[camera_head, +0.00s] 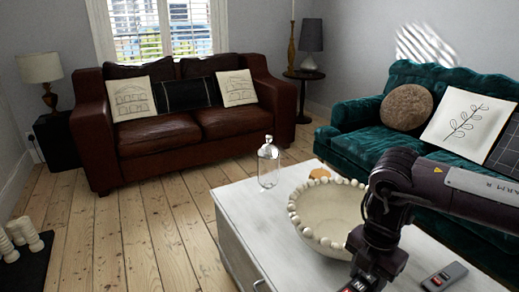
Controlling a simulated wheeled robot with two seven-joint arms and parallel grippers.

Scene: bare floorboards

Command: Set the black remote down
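A dark grey to black remote (445,276) with a small red mark lies on the white coffee table (239,196), near the bottom right of the head view. My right arm comes in from the right and bends down over the table, beside the large bowl. My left arm and gripper are not in view.
A cream bowl with a beaded rim (296,219) stands on the table, partly behind my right arm. A glass cloche (268,165) stands at the table's far left corner. A brown sofa (160,135) and a green sofa (365,150) stand behind. Floorboards at left are clear.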

